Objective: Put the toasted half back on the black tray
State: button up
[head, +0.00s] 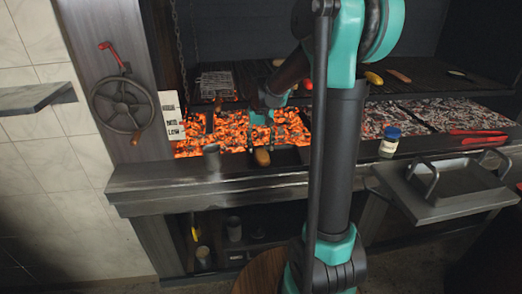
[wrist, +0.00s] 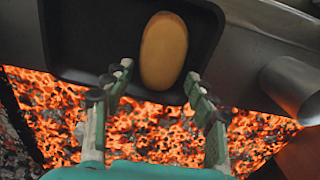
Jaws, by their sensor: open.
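The toasted half (wrist: 164,50) is an oval, golden-brown piece lying on the black tray (wrist: 95,35) in the wrist view. The tray has a raised rim and sits at the edge of the glowing embers. In the head view the half (head: 262,157) shows at the left part of the dark tray (head: 287,156) on the grill's front ledge. My gripper (wrist: 157,72) is open, its fingertips on either side of the half's near end, with a gap visible on each side. In the head view my gripper (head: 261,138) is just behind the half. My arm partly hides the tray's right side.
A metal cup (head: 212,156) stands left of the tray, and shows at right in the wrist view (wrist: 293,85). Glowing embers (head: 230,128) lie behind the ledge. A blue-lidded jar (head: 390,143) and red tongs (head: 478,137) are to the right. A wire basket (head: 216,84) is behind.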

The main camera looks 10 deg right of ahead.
aim_at(261, 151)
notch_tip(261, 151, up, 10)
jog(key=s+d+f+t, duration=0.2)
jog(key=s+f, duration=0.7)
jog(key=s, duration=0.2)
jog(key=s+d+f+t, duration=0.2)
jog(key=s+d+f, duration=0.1)
jog(key=s+f, duration=0.6)
jog(key=shift+s+d, duration=0.3)
jog(key=shift+s, duration=0.8)
